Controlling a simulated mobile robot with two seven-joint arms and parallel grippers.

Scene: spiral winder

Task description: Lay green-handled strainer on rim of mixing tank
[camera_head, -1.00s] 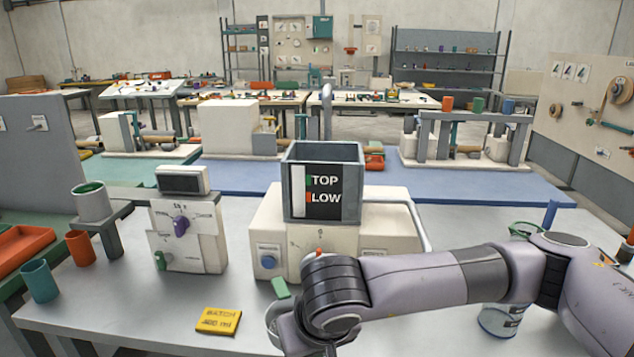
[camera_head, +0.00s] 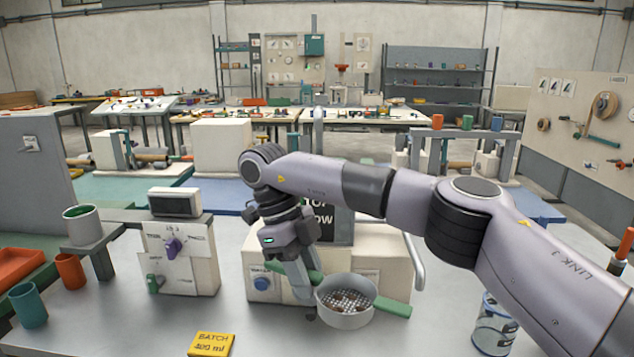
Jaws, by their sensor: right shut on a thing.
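My right gripper (camera_head: 298,274) points down and is shut on one green handle of the strainer. The strainer (camera_head: 343,317) is a round, light-grey pan with a mesh bottom, and a second green handle sticks out to its right. A few small dark bits show on the mesh. The strainer hangs in front of the white machine base, lower in the picture than the tank. My left gripper is out of view.
A white control box (camera_head: 180,262) with a purple knob stands left of the tank. A yellow batch card (camera_head: 211,344) lies at the front. A clear container (camera_head: 494,325) stands at the right, under my arm. Cups (camera_head: 82,227) and an orange tray (camera_head: 18,268) are at the left.

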